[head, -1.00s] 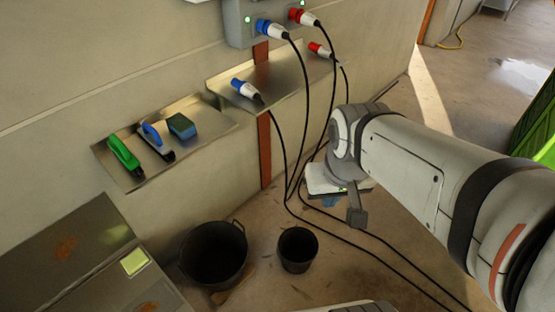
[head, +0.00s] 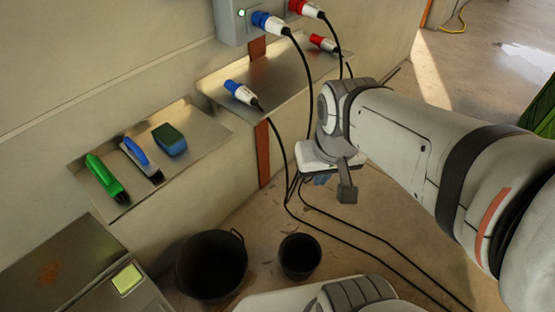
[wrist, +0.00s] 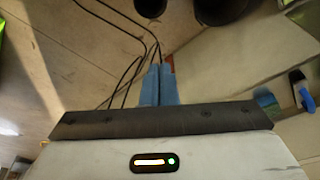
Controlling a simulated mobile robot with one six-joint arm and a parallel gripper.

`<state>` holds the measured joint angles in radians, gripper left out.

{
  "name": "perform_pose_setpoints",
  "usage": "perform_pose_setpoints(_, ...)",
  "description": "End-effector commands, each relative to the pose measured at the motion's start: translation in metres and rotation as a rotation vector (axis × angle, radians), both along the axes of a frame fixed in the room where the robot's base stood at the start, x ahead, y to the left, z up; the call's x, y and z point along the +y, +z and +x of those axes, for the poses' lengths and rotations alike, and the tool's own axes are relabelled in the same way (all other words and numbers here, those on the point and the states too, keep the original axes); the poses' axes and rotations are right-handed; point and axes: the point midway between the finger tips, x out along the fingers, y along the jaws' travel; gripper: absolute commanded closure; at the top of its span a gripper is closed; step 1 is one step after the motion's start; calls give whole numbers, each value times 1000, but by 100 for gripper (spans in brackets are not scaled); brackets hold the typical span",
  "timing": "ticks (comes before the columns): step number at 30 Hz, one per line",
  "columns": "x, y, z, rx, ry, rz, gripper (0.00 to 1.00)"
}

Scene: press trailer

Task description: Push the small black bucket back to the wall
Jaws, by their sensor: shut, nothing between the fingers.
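The small black bucket (head: 300,257) stands upright on the floor, near the lower middle of the head view, just right of a larger black bucket (head: 211,265). In the wrist view the small bucket (wrist: 150,7) and the larger bucket (wrist: 210,8) are cut off by the top edge. My gripper (head: 322,180) hangs above the floor, up and to the right of the small bucket and apart from it. In the wrist view its two blue fingers (wrist: 159,86) are together with nothing between them. The wall (head: 205,190) rises behind the buckets.
Black cables (head: 287,190) hang from the plugs and run along the floor right of the small bucket. A wall shelf holds a green-handled tool (head: 104,177), a blue-handled brush (head: 141,158) and a sponge (head: 169,139). A metal cabinet (head: 80,265) stands lower left.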

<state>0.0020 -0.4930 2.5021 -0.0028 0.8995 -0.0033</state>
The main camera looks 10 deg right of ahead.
Motion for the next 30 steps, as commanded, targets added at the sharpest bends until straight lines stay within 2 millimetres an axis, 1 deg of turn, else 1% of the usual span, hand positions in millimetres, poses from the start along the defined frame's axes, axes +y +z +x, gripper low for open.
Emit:
perform_pose_setpoints(2, 1, -2, 2, 6, -4, 7, 100)
perform_pose_setpoints(5, 5, -12, 9, 33, -27, 42, 100)
perform_pose_setpoints(8, 8, -32, 25, 87, -66, 116, 100)
perform_pose_setpoints(14, 27, -90, 75, 224, -237, 330, 100)
perform_pose_setpoints(20, 39, -159, 132, 341, -445, 543, 100)
perform_pose_setpoints(21, 39, -175, 143, 362, -490, 583, 100)
perform_pose_setpoints(23, 40, -199, 160, 390, -559, 644, 100)
perform_pose_setpoints(24, 39, -216, 171, 408, -608, 682, 100)
perform_pose_setpoints(26, 38, -243, 187, 431, -682, 740, 100)
perform_pose_setpoints(27, 36, -262, 197, 447, -733, 776, 100)
perform_pose_setpoints(29, 33, -291, 212, 466, -813, 831, 100)
perform_pose_setpoints(30, 30, -312, 221, 480, -866, 865, 100)
